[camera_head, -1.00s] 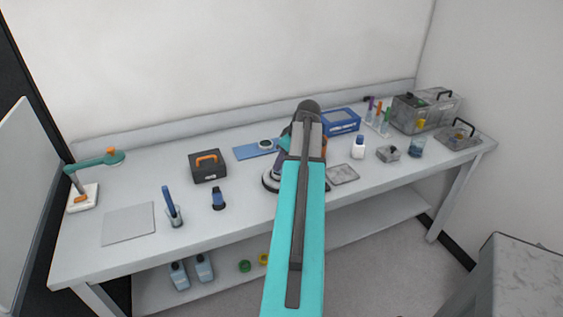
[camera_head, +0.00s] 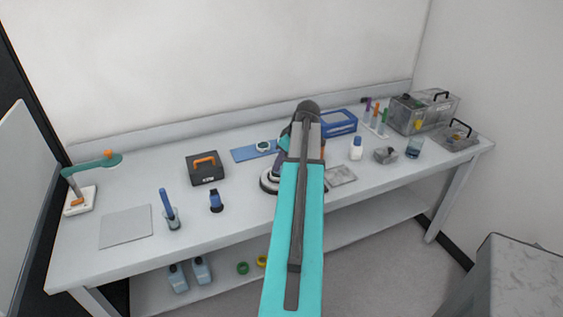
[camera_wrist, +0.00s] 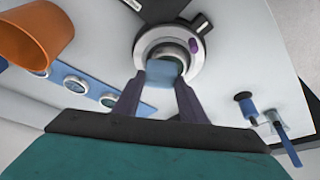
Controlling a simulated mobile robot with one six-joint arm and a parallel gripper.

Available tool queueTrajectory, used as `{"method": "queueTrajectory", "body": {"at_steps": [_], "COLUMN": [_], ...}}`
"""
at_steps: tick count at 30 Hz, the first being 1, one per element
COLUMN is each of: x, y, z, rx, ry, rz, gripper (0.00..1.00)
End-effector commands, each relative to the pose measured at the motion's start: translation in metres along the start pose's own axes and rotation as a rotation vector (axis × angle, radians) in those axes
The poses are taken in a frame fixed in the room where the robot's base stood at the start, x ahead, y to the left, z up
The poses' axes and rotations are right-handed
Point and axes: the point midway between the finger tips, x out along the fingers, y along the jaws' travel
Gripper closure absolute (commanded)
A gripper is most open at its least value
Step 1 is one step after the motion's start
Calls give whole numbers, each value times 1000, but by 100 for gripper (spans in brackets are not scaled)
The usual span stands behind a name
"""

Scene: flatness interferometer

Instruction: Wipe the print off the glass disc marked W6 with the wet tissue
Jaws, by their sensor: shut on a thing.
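My gripper (camera_wrist: 158,92) points down at the bench in the wrist view. Its fingers are shut on a pale blue piece, seemingly the wet tissue (camera_wrist: 163,73). The tissue overlaps the near part of a round white-rimmed instrument (camera_wrist: 145,45); I cannot tell whether they touch. In the wrist view, glass discs (camera_wrist: 75,84) lie in a row on a blue mat (camera_wrist: 92,92), left of the gripper. No W6 mark or print is readable.
An orange cup (camera_wrist: 35,35) stands at upper left in the wrist view. The front left bench has bare room.

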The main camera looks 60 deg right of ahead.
Motion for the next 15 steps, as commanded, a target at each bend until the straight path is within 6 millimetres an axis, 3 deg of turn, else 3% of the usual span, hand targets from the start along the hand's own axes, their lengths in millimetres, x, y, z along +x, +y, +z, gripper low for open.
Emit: {"method": "queueTrajectory", "body": {"at_steps": [15], "x": [1], "y": [-15], "z": [0], "rx": [0], "ry": [0], "rz": [-1], "gripper": [85]}}
